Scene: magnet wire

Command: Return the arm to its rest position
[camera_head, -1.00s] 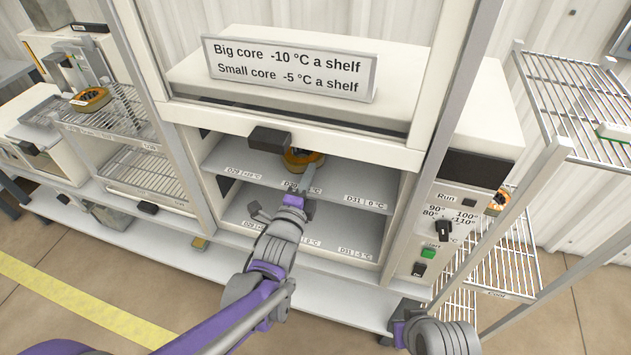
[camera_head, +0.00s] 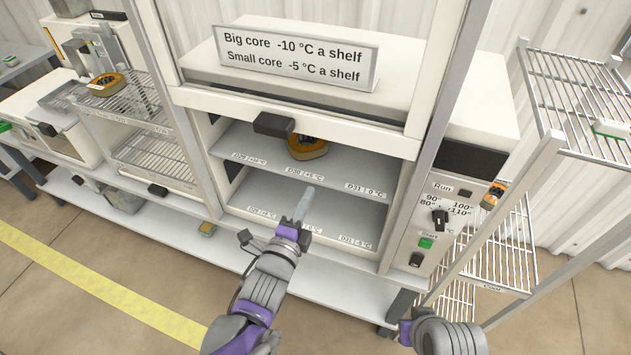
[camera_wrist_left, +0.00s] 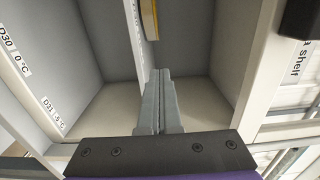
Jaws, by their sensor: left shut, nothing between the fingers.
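My left gripper (camera_head: 304,205) is shut and empty in front of the oven's shelves, its arm coming up from the bottom of the head view. In the left wrist view its fingers (camera_wrist_left: 158,100) are together and point into the oven's interior. An orange and black ring-shaped core (camera_head: 308,147) rests on the upper oven shelf (camera_head: 335,170), behind the D30 label and apart from the gripper. Part of a yellow-orange thing shows at the top of the left wrist view (camera_wrist_left: 149,18). My right gripper cannot be made out; only a grey arm part shows at the lower right.
The oven (camera_head: 420,215) has an open front, and its frame posts stand close to my left arm. A wire rack (camera_head: 590,120) stands at the right. Another core (camera_head: 106,83) sits on a wire shelf at the left. Open floor (camera_head: 60,290) lies at the lower left.

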